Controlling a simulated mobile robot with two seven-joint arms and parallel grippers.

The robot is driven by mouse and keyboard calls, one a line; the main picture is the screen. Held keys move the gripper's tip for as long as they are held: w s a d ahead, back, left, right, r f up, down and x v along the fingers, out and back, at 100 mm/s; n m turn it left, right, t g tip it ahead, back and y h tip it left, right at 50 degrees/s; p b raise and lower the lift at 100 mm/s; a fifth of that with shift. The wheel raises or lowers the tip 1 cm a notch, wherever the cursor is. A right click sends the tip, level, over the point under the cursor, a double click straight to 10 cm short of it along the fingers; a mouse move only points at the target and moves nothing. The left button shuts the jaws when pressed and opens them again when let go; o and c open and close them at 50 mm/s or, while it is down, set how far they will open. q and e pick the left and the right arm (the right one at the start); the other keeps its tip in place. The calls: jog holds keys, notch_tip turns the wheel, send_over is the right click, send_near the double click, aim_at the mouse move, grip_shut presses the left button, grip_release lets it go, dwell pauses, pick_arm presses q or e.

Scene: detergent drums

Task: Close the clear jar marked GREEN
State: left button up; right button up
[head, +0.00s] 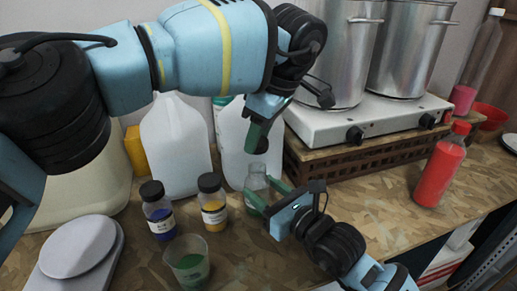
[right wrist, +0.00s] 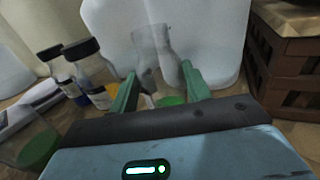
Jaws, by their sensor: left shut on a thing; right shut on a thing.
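A clear jar (head: 256,172) with green contents stands upright and uncapped on the worktop; it also shows in the right wrist view (right wrist: 156,58). Its label cannot be read. My right gripper (head: 266,195) is shut on the jar, with one green finger on each side of it; the fingers also show in the right wrist view (right wrist: 158,92). My left gripper (head: 257,136) is above the jar's mouth, apart from it. It is shut on a small dark thing that looks like a black lid (head: 262,147), mostly hidden by the finger.
Black-capped jars with blue (head: 159,212) and yellow (head: 212,204) contents stand left of the clear jar. A cup with green contents (head: 187,262) and a scale (head: 80,247) are nearer. White jugs (head: 176,145) stand behind. A red bottle (head: 440,167) and a stove (head: 345,121) are right.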

aim_at(257, 189)
pick_arm(q)
jog(key=shift+f, duration=1.4)
jog(key=shift+f, duration=0.9)
jog(key=shift+f, duration=0.55)
jog(key=m+h, duration=0.2)
jog(key=m, duration=0.5)
jog(key=m+h, duration=0.2)
jog(key=m, duration=0.6)
jog(key=m+h, duration=0.1)
jog(key=m, duration=0.6)
jog(key=shift+s+a+m+t+h, duration=0.1)
jog(key=shift+a+m+t+h, duration=0.2)
jog(key=shift+a+m+h, duration=0.1)
jog(key=o, duration=1)
